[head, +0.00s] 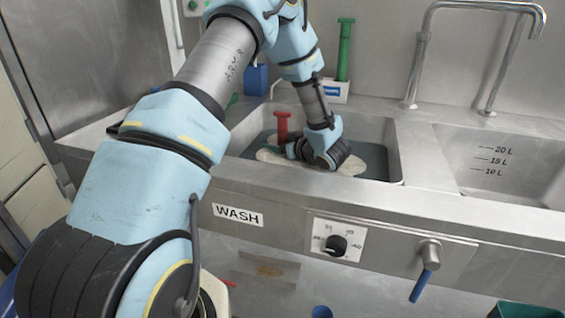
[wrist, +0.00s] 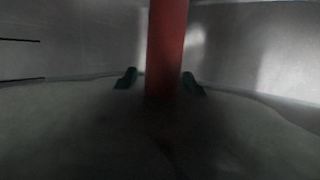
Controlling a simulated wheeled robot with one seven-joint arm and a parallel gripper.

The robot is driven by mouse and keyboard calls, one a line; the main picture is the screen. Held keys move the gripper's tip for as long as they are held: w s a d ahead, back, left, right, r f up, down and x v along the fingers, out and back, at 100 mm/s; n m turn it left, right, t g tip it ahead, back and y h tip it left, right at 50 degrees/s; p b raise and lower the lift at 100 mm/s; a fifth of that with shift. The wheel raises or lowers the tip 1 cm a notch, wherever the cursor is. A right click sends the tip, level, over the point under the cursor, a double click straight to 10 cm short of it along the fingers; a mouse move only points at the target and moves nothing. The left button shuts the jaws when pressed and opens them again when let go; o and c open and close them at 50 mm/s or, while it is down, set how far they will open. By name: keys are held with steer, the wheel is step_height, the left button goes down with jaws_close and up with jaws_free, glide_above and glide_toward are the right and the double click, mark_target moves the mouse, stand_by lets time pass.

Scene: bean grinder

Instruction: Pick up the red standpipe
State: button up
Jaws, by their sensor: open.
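The red standpipe (head: 282,127) stands upright in the left sink basin, with a wider top. Its lower part is in cloudy water with pale foam around it. In the wrist view the red pipe (wrist: 166,50) rises between the two dark green fingertips of my gripper (wrist: 160,78). My gripper is open, with one finger on each side of the pipe and a visible gap on both sides. In the head view my gripper (head: 292,149) is low in the basin, just right of the pipe, partly hidden by my wrist. The pipe's lower end is hidden.
The left basin (head: 393,150) has a WASH label on its front. A second basin (head: 510,165) with litre marks lies to the right. A green pipe (head: 344,50) stands in a white holder (head: 335,92) behind. A curved tap (head: 480,8) rises at the back right.

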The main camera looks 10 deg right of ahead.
steer(key=shift+c, duration=0.4)
jaws_close()
stand_by(0.9)
